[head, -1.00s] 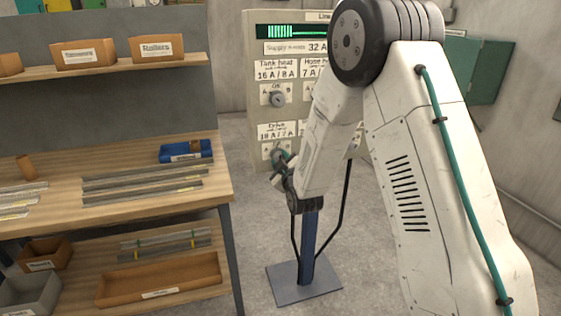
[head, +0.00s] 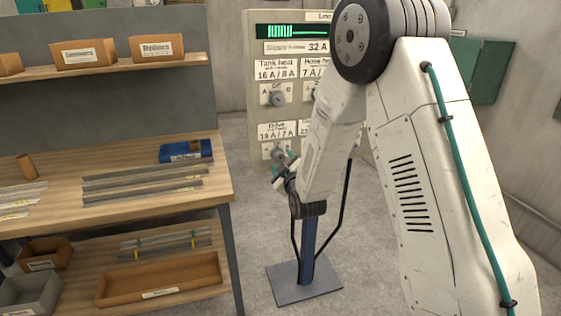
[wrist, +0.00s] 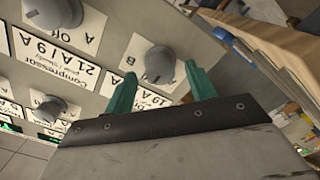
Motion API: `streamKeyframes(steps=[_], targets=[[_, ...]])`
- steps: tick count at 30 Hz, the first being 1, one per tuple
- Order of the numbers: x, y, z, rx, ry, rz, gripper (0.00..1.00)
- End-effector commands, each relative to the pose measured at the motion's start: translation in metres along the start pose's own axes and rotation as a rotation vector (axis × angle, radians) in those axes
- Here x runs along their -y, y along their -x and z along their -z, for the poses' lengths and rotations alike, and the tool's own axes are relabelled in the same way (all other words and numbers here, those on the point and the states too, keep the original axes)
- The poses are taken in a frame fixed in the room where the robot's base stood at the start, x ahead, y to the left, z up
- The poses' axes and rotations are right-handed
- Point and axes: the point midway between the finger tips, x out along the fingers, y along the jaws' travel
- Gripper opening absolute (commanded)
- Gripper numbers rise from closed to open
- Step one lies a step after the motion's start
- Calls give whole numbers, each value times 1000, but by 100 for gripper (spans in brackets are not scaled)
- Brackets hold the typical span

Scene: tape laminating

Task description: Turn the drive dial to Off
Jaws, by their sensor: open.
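The drive dial (head: 278,153) is a grey knob at the lower left of the panel, under the "Drive 19 A / 7 A" label (head: 278,131). In the wrist view the dial (wrist: 158,65) shows beyond and between the two teal fingertips, with a letter B beside it. My gripper (head: 283,163) is open, with its fingers apart just in front of and slightly below the dial in the head view; the gripper (wrist: 160,73) holds nothing. I cannot tell clearly which mark the dial points at.
The panel (head: 254,60) carries other dials, including the tank heat dial (head: 278,99) above. In the wrist view, the compressor dial (wrist: 50,108) is to the left. A workbench (head: 120,215) with strips and a blue tray (head: 186,151) stands at left. A blue post on a base plate (head: 304,285) stands below my gripper.

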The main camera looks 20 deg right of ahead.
Motion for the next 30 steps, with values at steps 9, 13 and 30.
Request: streamKeyframes(steps=[9,13,30], targets=[[0,51,0,0,0,1,56],[0,58,0,0,0,1,56],[12,60,-11,57,-52,58,56]])
